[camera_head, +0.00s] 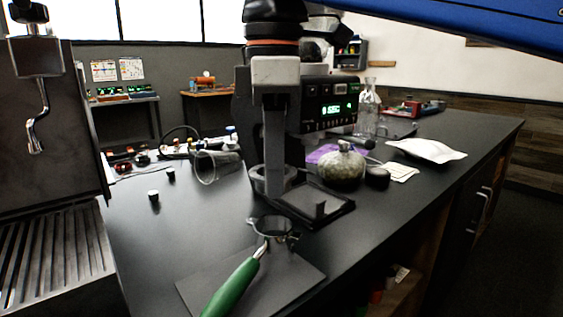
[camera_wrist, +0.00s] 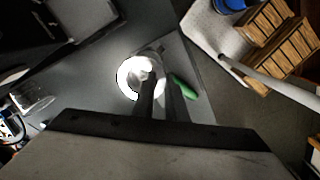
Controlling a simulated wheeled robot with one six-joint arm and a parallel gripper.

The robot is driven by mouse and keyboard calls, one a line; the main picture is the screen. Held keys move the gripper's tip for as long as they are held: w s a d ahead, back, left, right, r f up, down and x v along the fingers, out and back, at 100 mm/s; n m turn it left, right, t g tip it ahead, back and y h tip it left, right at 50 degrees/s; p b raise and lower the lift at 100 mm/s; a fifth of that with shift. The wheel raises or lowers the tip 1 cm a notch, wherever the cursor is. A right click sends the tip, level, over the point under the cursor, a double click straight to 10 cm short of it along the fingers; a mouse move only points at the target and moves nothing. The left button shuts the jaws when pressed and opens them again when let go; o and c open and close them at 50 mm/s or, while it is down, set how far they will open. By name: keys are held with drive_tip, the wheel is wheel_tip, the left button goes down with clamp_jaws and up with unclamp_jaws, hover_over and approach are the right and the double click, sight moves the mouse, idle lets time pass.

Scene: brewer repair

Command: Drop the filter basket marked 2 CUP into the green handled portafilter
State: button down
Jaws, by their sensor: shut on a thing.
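My gripper (camera_head: 272,168) points down over the counter, its fingers shut on a shiny metal filter basket (camera_head: 259,183). In the wrist view the basket is a bright ring (camera_wrist: 127,77) at the fingertips (camera_wrist: 160,98). Its marking cannot be read. The portafilter with the green handle (camera_head: 233,288) lies below on a dark mat (camera_head: 301,277), its ring-shaped head (camera_head: 270,225) pointing away from me. The basket hangs above and slightly beyond that head, apart from it in the head view. In the wrist view the green handle (camera_wrist: 184,88) shows beside the fingers; the basket and fingers hide most of the head.
A machine with a green display (camera_head: 331,109) and a dark tray (camera_head: 318,208) stand close behind and right of the gripper. A clear glass (camera_head: 216,167) lies left, near small black cylinders (camera_head: 154,197). A round jar (camera_head: 340,169) stands right. An espresso machine (camera_head: 55,130) fills the left edge.

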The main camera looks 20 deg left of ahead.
drive_tip(key=shift+f, duration=2.35)
drive_tip(key=shift+f, duration=1.7)
idle(2.1)
drive_tip(key=c, duration=1.3)
unclamp_jaws()
drive_tip(key=shift+r, duration=3.5)
